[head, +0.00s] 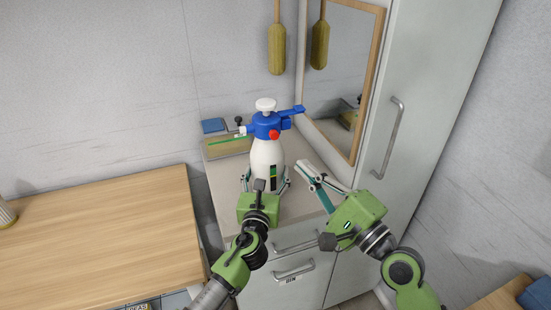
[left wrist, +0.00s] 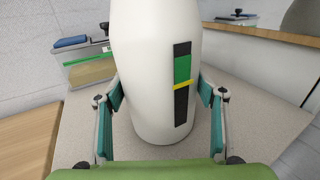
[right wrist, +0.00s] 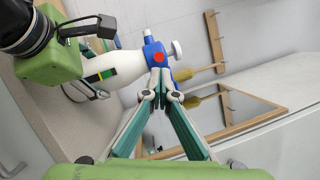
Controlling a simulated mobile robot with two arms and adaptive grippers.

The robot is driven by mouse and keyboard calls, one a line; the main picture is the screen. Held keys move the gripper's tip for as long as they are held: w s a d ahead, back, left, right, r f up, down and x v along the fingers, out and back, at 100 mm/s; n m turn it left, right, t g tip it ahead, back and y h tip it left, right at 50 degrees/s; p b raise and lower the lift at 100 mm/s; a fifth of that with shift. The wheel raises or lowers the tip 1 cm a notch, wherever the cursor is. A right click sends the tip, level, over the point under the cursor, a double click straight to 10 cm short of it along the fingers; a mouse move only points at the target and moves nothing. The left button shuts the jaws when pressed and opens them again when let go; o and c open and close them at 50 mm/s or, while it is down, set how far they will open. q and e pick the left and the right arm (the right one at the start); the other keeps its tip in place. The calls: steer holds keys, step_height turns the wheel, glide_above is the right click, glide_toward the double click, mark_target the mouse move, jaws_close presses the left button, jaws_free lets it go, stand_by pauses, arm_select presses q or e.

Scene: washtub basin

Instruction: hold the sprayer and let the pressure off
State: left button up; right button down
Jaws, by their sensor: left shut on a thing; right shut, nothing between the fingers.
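The sprayer (head: 265,155) stands upright on the cabinet top, with a white bottle, a blue head, a white pump knob (head: 265,105) and a red round button (head: 275,134). My left gripper (head: 266,182) is shut around the lower bottle; in the left wrist view its fingers lie on both sides of the white bottle (left wrist: 155,70), which bears a green and black strip with a yellow mark. My right gripper (head: 306,168) is shut and empty, to the right of the bottle and apart from it. In the right wrist view, its fingertips (right wrist: 161,88) overlap the view of the blue head (right wrist: 158,52).
A mirror (head: 337,75) and a tall cabinet door with a handle (head: 393,125) stand close on the right. A tray (head: 226,146) and a blue item (head: 213,126) lie behind on the left. A wooden table (head: 100,235) is at the left.

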mark_target(274, 135)
steer(key=s+d+r+n+g+h, duration=0.2)
steer(key=d+r+n+h, duration=0.1)
steer(key=d+r, duration=0.1)
steer(key=shift+s+d+r+n+h, duration=0.3)
steer(key=shift+d+n, duration=0.1)
steer(key=shift+d, duration=0.4)
steer(key=s+a+x, duration=0.1)
steer(key=a+x, duration=0.1)
steer(key=x, duration=1.1)
steer(key=shift+s+a+f, duration=0.25)
